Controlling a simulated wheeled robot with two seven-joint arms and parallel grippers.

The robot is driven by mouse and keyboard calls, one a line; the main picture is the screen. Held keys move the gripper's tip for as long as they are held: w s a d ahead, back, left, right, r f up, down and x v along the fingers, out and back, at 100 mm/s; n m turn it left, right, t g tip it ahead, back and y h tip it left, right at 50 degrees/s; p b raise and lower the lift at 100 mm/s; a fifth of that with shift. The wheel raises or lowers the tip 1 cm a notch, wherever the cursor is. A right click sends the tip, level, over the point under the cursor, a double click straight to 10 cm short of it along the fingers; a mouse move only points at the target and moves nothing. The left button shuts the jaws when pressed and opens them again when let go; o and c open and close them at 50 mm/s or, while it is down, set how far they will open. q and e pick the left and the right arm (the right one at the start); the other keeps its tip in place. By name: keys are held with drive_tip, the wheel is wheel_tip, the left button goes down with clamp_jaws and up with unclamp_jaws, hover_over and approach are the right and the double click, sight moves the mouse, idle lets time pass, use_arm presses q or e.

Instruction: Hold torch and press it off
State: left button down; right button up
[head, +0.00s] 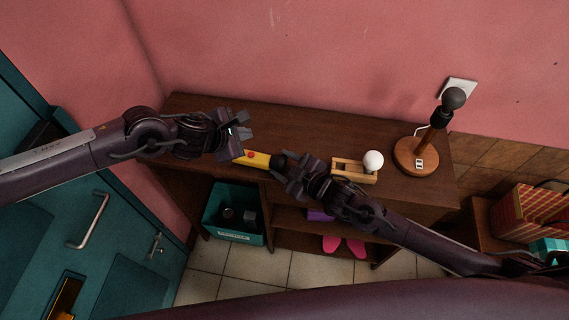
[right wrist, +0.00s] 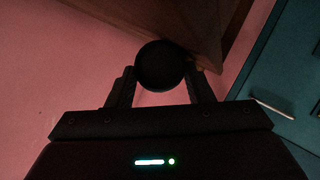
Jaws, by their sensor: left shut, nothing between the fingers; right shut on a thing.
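The torch has a yellow body (head: 258,159) with a red button (head: 250,154) on it and a dark end. My right gripper (head: 283,164) is shut on the torch near its dark end, above the shelf top. In the right wrist view the torch's round dark end (right wrist: 160,66) sits between the two fingers. My left gripper (head: 243,126) is shut and empty, close to the yellow end of the torch and higher in the picture. I cannot tell whether it touches the torch. Whether the torch is lit is not clear.
The wooden shelf top (head: 300,130) is clear behind the grippers. A small wooden tray (head: 350,177) with a white bulb (head: 373,160) lies right of my right gripper. A lamp (head: 417,154) with a dark bulb stands farther right. A teal bin (head: 237,237) stands below.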

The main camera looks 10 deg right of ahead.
idle(0.3)
drive_tip(key=o, duration=1.2)
drive_tip(key=shift+s, duration=0.15)
